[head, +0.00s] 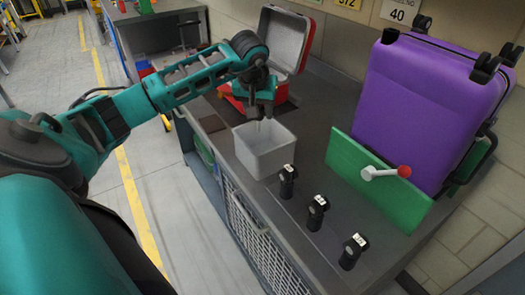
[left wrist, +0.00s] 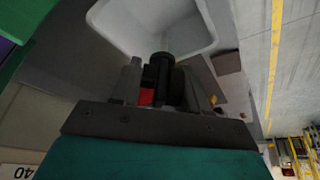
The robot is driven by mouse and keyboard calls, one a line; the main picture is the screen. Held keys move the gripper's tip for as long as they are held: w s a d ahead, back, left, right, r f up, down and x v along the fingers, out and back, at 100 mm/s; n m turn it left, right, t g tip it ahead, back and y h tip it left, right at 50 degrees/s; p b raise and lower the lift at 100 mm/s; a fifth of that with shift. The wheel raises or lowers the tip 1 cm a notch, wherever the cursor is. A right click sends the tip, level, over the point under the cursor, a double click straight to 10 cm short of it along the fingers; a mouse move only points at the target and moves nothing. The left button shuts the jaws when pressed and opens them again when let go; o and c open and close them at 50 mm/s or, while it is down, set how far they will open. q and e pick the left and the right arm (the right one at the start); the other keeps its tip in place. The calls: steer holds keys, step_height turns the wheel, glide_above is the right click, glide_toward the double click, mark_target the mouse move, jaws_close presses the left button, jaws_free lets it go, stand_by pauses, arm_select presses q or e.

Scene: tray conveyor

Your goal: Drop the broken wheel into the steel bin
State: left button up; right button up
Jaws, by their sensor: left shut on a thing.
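My left gripper (head: 260,112) hangs over the far part of the light grey steel bin (head: 268,162), fingers pointing down. In the left wrist view, the gripper (left wrist: 160,85) is shut on a dark, partly hidden thing, apparently the broken wheel (left wrist: 162,62). The bin (left wrist: 110,20) fills the top of that view, just beyond the fingertips. In the head view the held wheel is too small and hidden to make out. The purple suitcase (head: 420,100) stands at the right with black wheels on top. My right gripper is not in view.
Several small labelled black parts (head: 317,212) stand in a row on the grey bench (head: 275,205). A green panel (head: 370,185) with a red-knobbed lever (head: 388,172) stands before the suitcase. An open red case (head: 285,45) lies behind the bin.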

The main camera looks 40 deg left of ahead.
mark_target(258, 128)
arm_select(q)
step_height(258, 128, down, 2)
step_height(258, 128, down, 6)
steer(key=b, duration=0.4)
steer(key=shift+r+b, duration=0.25)
steer(key=shift+b, duration=0.05)
steer(key=o, duration=1.1)
steer(key=shift+o, duration=0.2)
steer(key=shift+s+r, duration=0.1)
steer(key=v, duration=1.2)
steer(key=shift+s+d+r+p, duration=0.2)
steer(key=shift+r+p, duration=0.05)
steer(key=shift+p, duration=0.2)
